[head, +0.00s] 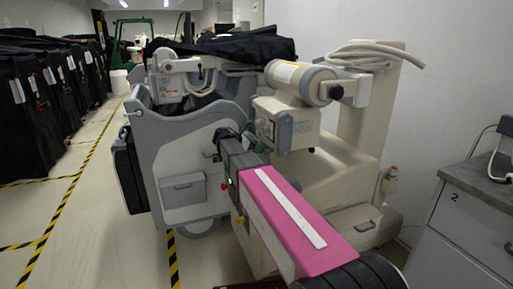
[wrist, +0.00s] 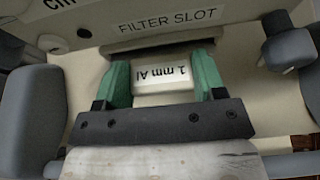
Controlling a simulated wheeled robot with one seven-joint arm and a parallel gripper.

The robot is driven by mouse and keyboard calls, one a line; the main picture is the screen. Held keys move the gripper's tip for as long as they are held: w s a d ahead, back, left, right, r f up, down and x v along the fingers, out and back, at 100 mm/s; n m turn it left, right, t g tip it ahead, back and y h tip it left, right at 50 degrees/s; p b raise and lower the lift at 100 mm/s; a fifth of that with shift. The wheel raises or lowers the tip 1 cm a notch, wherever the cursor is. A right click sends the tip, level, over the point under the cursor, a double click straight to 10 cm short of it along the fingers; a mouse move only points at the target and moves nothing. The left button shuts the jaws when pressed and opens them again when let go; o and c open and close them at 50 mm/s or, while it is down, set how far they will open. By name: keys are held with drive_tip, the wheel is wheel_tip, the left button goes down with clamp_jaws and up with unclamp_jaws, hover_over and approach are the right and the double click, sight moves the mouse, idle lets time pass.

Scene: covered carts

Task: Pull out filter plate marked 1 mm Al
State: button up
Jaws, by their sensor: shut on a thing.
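The filter plate (wrist: 163,77) is a small pale plate marked "1 mm Al", seen upside down in the wrist view. It sits in front of the dark slot (wrist: 160,47) under the label "FILTER SLOT". My gripper (wrist: 163,82) has green fingers, one on each side of the plate, and is shut on it. Whether the plate's far end is still inside the slot is hard to tell. In the head view, my arm reaches to the beige machine's head (head: 286,124); the plate and fingertips are hidden there.
The beige machine (head: 340,170) stands by the right wall. A grey-white machine (head: 185,150) under black cover stands to its left. A grey cabinet (head: 470,225) marked "2" is at right. Black covered carts (head: 35,110) line the left; the taped floor aisle is clear.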

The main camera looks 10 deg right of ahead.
drive_tip(key=shift+s+a, duration=0.35)
drive_tip(key=shift+a, duration=1.35)
drive_tip(key=shift+s+a, duration=0.3)
drive_tip(key=shift+a, duration=1.4)
drive_tip(key=shift+s+a, duration=0.35)
drive_tip(key=shift+a, duration=1.35)
